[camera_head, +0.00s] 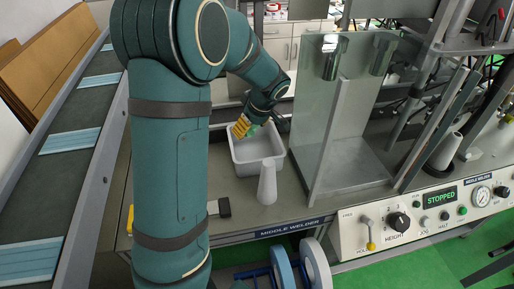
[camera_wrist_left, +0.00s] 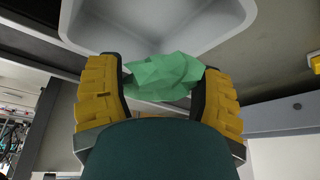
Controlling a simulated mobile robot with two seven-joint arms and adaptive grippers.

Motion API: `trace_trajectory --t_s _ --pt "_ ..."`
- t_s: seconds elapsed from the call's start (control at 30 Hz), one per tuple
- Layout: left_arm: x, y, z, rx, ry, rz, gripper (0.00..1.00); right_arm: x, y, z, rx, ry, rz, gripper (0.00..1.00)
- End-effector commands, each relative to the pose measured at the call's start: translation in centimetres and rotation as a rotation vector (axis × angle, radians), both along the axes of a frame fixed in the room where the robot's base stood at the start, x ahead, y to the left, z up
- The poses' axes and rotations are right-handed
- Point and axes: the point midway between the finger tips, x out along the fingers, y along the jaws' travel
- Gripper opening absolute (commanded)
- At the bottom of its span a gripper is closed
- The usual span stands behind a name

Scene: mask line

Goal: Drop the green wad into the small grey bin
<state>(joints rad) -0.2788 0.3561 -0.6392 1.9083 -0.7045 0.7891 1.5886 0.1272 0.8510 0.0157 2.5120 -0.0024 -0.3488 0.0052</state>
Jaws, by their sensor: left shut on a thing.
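The green wad (camera_wrist_left: 163,78) is a crumpled lump held between the yellow-padded fingers of my left gripper (camera_wrist_left: 160,88) in the left wrist view. The small grey bin (camera_head: 243,161) stands on the bench in the head view, open side up. My left gripper (camera_head: 246,128) is over the back part of the bin there, and a bit of the green wad (camera_head: 253,129) shows beside the fingers. In the left wrist view the bin (camera_wrist_left: 215,42) lies just beyond the wad. My right gripper is not in view.
A pale upright cylinder (camera_head: 267,184) stands at the bin's front. A clear guard panel (camera_head: 312,110) rises to the right. The control panel (camera_head: 420,220) reads STOPPED. A conveyor with blue masks (camera_head: 70,141) runs along the left. A dark block (camera_head: 220,208) lies on the bench.

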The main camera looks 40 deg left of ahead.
Motion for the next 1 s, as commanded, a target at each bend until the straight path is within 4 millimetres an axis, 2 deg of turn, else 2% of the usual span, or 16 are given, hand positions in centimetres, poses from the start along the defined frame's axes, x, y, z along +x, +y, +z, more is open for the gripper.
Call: trace_trajectory --t_s 0.4,0.77,0.8,0.87,0.9,1.0 --pt "0.0 -0.1 -4.7 0.001 0.000 -0.003 0.57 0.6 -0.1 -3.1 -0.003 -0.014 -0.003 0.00" --pt "0.0 -0.1 -5.2 0.000 0.000 -0.003 0.57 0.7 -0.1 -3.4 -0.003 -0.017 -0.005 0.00" --pt "0.0 -0.1 -5.2 0.000 0.000 -0.003 0.75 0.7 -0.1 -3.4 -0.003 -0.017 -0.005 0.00" --pt "0.0 -0.1 -5.2 0.000 0.000 -0.003 0.96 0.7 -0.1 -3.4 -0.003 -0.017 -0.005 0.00" --pt "0.0 -0.1 -5.2 0.000 0.000 -0.003 1.00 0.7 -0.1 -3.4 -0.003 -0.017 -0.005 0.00" --pt "0.0 -0.1 -5.2 0.000 0.000 -0.003 1.00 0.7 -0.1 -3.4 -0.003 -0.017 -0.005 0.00"
